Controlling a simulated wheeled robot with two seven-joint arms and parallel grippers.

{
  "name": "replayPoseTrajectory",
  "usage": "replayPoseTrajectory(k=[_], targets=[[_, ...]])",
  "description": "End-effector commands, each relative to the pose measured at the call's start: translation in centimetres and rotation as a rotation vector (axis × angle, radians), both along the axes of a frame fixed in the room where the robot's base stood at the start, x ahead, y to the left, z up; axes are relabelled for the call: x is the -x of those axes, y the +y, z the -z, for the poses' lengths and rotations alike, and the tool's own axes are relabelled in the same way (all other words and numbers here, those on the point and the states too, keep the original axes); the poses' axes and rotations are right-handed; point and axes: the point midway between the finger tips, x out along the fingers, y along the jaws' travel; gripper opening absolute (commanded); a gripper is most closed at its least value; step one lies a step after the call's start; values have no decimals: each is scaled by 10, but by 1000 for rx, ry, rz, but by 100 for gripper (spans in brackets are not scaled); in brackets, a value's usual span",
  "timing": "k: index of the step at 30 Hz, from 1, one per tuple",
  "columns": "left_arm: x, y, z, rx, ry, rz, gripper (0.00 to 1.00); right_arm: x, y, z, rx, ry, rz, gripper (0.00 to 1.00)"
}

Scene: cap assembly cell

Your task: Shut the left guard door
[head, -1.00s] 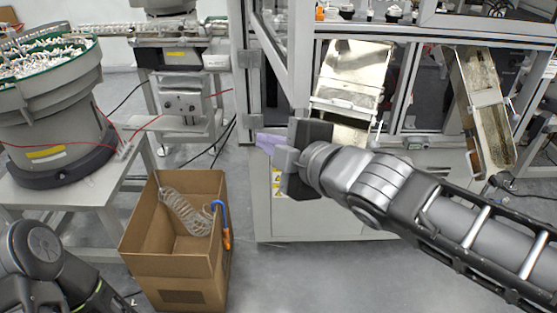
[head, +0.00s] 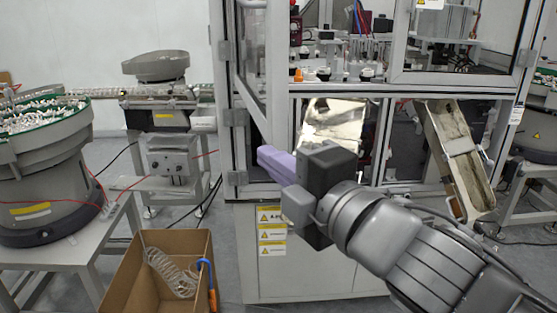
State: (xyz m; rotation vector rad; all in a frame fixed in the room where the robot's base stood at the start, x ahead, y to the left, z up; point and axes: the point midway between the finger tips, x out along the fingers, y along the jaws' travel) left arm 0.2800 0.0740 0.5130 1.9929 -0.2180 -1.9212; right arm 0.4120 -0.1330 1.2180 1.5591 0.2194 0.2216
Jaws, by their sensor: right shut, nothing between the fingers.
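The left guard door (head: 251,50) is a clear panel in a grey frame at the left front of the machine. It is hinged on its left side and stands swung open toward me, seen at a steep angle. My right gripper (head: 268,156) has lavender fingers, which are shut and empty. It is just below the door's lower free corner in the picture, pointing left. I cannot tell whether it touches the door. My left gripper is not in view.
The right guard door (head: 458,45) looks shut. Below are a metal chute (head: 333,122) and a tilted channel (head: 457,150). A cardboard box (head: 128,268) with a coiled hose stands on the floor at lower left. A bowl feeder (head: 40,180) is at far left.

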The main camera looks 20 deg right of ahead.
Motion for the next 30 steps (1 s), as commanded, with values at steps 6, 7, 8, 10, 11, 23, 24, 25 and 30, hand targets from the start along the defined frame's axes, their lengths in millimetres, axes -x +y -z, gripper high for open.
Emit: replayPoseTrajectory(k=[6,7,8,10,11,23,24,25,30], targets=[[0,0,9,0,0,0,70,-38,9,5,2,6,4,0],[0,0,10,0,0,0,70,-43,10,4,2,6,5,0],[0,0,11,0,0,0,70,-48,12,4,2,5,3,0],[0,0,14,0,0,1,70,-59,15,5,0,5,3,0],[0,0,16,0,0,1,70,-63,17,5,1,5,3,0],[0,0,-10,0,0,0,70,-75,-10,-4,-2,2,-1,0],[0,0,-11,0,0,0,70,-75,-12,-3,-1,1,-2,0],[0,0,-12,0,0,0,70,-75,-14,-2,-1,1,-2,0],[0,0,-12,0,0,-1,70,-74,-18,0,-1,1,-2,0]])
